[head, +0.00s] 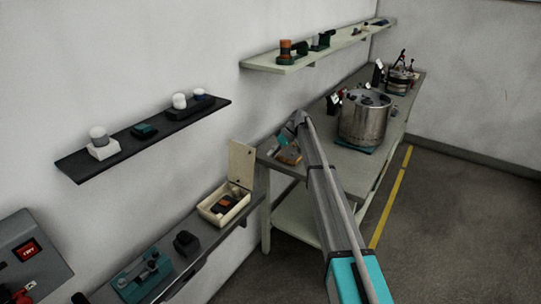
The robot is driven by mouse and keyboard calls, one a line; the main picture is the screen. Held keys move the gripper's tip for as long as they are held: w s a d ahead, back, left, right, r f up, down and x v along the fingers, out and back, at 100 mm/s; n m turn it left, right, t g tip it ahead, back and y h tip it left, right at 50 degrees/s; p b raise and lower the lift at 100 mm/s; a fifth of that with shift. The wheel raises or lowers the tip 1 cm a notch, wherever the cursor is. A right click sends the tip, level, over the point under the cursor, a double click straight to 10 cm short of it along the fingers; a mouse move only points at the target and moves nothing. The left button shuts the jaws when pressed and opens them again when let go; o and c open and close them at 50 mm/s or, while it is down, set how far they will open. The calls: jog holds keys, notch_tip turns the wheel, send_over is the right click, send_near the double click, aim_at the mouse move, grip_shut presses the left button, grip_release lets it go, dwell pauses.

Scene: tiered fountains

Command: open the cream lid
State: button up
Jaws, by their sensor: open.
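The cream lid (241,164) stands raised, about upright, at the back edge of a small cream box (207,214). The box is open at the top and sits on the lower dark shelf. A dark and orange item (225,204) shows inside it. My arm reaches up from the lower right, past the box's right side. My gripper (286,149) is at the arm's far end, small and partly hidden, above the near end of the grey table. It is open and apart from the lid, to its right. Its fingertips are hard to make out.
The grey table (352,165) holds a large steel pot (364,118). The lower dark shelf (212,236) also carries a black block (186,243) and a teal device (143,278). A black wall shelf (158,146) and a pale wall shelf (330,51) hold small items. Floor at right is clear.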

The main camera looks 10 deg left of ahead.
jog(key=shift+w+d, duration=1.15)
jog(key=shift+d, duration=0.15)
jog(key=shift+w+d, duration=1.1)
jog(key=shift+d, duration=0.2)
jog(key=s+d+r+m+t+h+p, duration=0.1)
jog(key=s+d, duration=0.6)
jog(key=s, duration=0.9)
jog(key=s+d+r+m+t+h+p, duration=0.1)
jog(key=s+d+m+h+p, duration=0.3)
jog(key=s, duration=1.3)
jog(key=s+d+r+m+t+h+p, duration=0.1)
jog(key=s+d+m+t+h+p, duration=0.1)
jog(key=s+d+m, duration=0.4)
jog(key=s+d, duration=0.5)
jog(key=s, duration=0.6)
jog(key=shift+d+p, duration=0.3)
jog(key=shift+p, duration=0.05)
